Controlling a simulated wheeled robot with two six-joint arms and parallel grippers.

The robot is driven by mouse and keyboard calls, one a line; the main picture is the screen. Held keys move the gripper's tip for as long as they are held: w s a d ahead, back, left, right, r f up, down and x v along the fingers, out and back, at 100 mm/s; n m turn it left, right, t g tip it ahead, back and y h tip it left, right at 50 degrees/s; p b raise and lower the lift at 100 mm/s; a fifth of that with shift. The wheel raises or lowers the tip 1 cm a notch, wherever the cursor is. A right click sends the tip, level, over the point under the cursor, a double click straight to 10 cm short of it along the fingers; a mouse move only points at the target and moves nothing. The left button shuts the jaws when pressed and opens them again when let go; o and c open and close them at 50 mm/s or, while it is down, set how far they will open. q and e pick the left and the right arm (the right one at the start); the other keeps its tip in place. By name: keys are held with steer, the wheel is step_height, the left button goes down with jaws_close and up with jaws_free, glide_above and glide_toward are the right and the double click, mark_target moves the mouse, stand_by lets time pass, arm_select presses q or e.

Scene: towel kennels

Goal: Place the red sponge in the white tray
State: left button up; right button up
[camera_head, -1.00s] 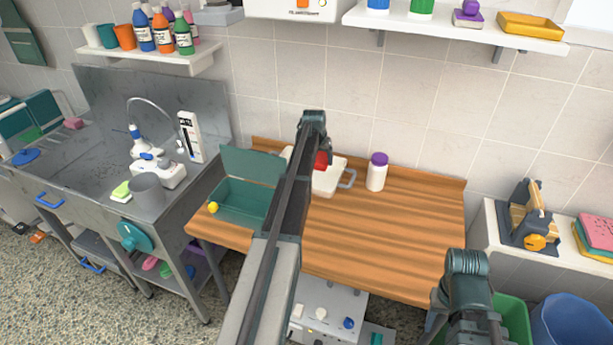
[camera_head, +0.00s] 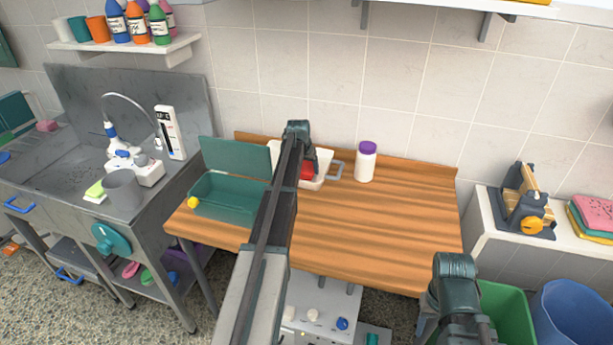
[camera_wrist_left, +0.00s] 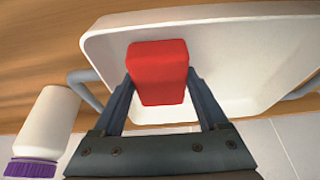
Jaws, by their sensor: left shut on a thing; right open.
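The red sponge (camera_wrist_left: 158,72) is between the fingers of my left gripper (camera_wrist_left: 160,95), which is shut on it. In the left wrist view the sponge is over the inside of the white tray (camera_wrist_left: 245,60); I cannot tell whether it touches the tray's floor. In the head view the sponge (camera_head: 306,170) shows at the tray (camera_head: 323,160), partly hidden by my left arm. The tray stands on the wooden table near the wall. My right gripper (camera_head: 455,268) is at the lower right, away from the tray, and open.
A white bottle with a purple cap (camera_head: 365,162) stands right of the tray, near its grey handle (camera_head: 336,171). An open green box (camera_head: 228,198) is left of my left arm. The right of the wooden table (camera_head: 400,225) is clear.

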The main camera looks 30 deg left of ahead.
arm_select(q)
steer(key=shift+f, duration=0.8)
arm_select(e)
steer(key=shift+f, duration=0.8)
arm_select(q)
steer(key=shift+b, duration=0.3)
steer(key=shift+f, duration=0.2)
steer(key=o, duration=1.1)
arm_select(e)
steer(key=shift+f, duration=0.15)
arm_select(q)
steer(key=shift+r, duration=0.2)
steer(key=p+v, duration=1.1)
steer(key=v, duration=0.1)
steer(key=shift+s, duration=0.1)
arm_select(e)
step_height(320, 180, up, 12)
steer(key=shift+f, duration=0.25)
